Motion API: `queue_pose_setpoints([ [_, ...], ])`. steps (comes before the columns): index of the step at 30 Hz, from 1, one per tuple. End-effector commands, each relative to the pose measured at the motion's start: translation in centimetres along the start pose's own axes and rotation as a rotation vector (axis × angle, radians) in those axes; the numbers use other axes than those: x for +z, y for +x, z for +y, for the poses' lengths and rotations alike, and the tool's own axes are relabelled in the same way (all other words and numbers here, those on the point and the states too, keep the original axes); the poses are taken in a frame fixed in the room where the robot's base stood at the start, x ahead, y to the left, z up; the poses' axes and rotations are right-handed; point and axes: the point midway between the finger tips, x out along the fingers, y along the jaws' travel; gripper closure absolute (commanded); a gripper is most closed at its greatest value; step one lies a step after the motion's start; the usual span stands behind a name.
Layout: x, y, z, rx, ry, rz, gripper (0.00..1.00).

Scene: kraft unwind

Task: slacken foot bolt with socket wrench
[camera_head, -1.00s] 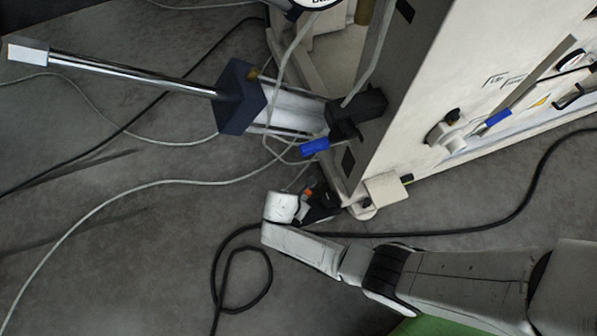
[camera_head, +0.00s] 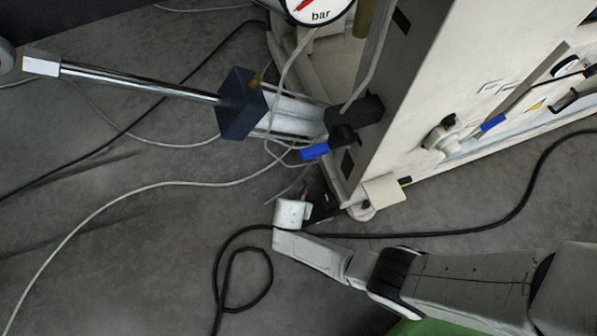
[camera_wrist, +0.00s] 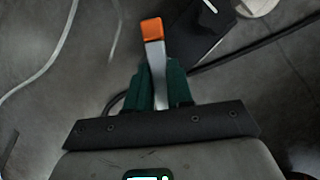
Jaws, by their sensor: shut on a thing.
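My gripper (camera_wrist: 160,88) has green fingers shut on the silver shank of a socket wrench (camera_wrist: 157,62) with an orange end (camera_wrist: 152,29). The wrench points up in the wrist view, its orange end in front of the floor. In the head view my gripper (camera_head: 314,200) is low beside the machine's lower corner, mostly hidden behind my wrist. A pale round machine foot (camera_head: 362,212) sits right of it, under a cream block (camera_head: 384,190). The foot bolt cannot be made out. A dark flat part (camera_wrist: 195,35) lies right of the wrench, apart from its orange end in the picture.
The cream machine frame (camera_head: 430,90) rises right of my gripper. A blue-handled valve (camera_head: 314,151) and a cylinder with a chrome rod (camera_head: 140,80) are above. A black cable (camera_head: 470,231) and a pale hose (camera_head: 110,205) cross the floor. Lower left floor is mostly clear.

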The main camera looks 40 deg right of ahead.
Motion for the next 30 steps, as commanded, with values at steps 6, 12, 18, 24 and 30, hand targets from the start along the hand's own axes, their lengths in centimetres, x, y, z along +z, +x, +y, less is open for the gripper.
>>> queue_pose_setpoints([
  [6, 0.05, -0.1, 0.02, 0.033, -0.08, -0.001, 1.0],
  [12, 0.06, -0.11, 0.03, 0.035, -0.083, -0.001, 1.0],
  [18, 0.19, -0.39, 0.03, 0.085, -0.203, 0.0, 1.0],
  [24, 0.11, -0.18, 0.12, 0.11, -0.264, -0.001, 1.0],
  [30, 0.13, -0.21, 0.12, 0.112, -0.269, -0.001, 1.0],
])
